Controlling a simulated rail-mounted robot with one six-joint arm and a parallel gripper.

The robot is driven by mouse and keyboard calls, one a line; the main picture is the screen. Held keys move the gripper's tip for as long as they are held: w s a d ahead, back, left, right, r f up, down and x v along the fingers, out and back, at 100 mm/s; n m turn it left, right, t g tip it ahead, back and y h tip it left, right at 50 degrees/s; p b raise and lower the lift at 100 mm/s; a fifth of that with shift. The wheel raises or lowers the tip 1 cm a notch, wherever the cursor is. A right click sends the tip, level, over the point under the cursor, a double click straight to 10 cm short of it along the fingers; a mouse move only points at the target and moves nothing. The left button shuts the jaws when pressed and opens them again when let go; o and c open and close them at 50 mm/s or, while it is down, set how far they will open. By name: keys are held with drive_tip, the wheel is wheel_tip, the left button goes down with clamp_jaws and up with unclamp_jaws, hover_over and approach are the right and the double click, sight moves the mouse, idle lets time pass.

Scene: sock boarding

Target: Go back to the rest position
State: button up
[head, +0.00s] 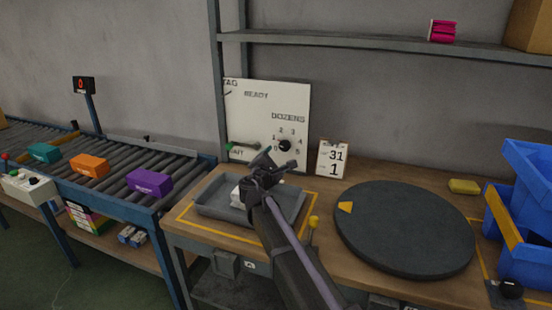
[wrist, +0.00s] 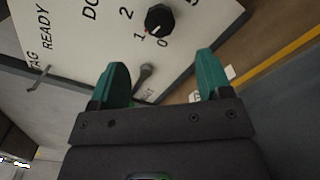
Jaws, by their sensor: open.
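My gripper (head: 275,160) is raised over the grey tray (head: 210,209) on the wooden bench, in front of the white board (head: 262,105). In the wrist view its two green-tipped fingers (wrist: 165,72) stand wide apart with nothing between them. The board also fills the upper part of the wrist view (wrist: 75,50). Its black dial (wrist: 159,20) has a red mark on the side near the 1. A small grey lever (wrist: 145,76) shows between the fingers, apart from them as far as I can tell. A white item (head: 237,197) in the tray is partly hidden by my gripper.
A round dark turntable (head: 405,228) lies right of my arm, with blue bins (head: 527,215) beyond it. A yellow-topped knob (head: 314,222) stands near my arm. A calendar card (head: 331,158) stands behind. Left is a roller conveyor (head: 120,165) with coloured boxes.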

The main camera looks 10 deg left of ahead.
drive_tip(key=s+d+m+g+h+p, duration=0.1)
drive_tip(key=s+d+m+g+p, duration=0.2)
drive_tip(key=s+d+m, duration=0.2)
drive_tip(key=s+d+m+g+h+p, duration=0.1)
drive_tip(key=s+d+m+g+p, duration=0.3)
drive_tip(key=d, duration=0.8)
drive_tip(key=s+d+m+g+p, duration=0.3)
drive_tip(key=s+d+m, duration=0.3)
drive_tip(key=d, duration=0.2)
drive_tip(key=shift+s+d+f+g+h+p, duration=0.2)
drive_tip(key=shift+s+g+h+p, duration=0.15)
drive_tip(key=shift+p, duration=0.2)
drive_tip(key=s+d+m+g+p, duration=0.1)
drive_tip(key=s, duration=0.1)
drive_tip(key=s+d+m+g+y+p, duration=0.1)
drive_tip(key=s, duration=0.1)
drive_tip(key=s+m+g, duration=0.1)
drive_tip(key=s, duration=0.1)
drive_tip(key=shift+s+d+f+y+p, duration=0.1)
drive_tip(key=shift+s+d+y+p, duration=0.2)
drive_tip(key=shift+d+y+p, duration=0.1)
drive_tip(key=s+m+g+y+p, duration=0.3)
drive_tip(key=s+m+g+y, duration=0.1)
drive_tip(key=s, duration=0.8)
drive_tip(key=shift+r+m+y, duration=0.2)
drive_tip(key=shift+m+y, duration=0.25)
drive_tip(key=shift+m, duration=0.25)
drive_tip(key=shift+a, duration=0.1)
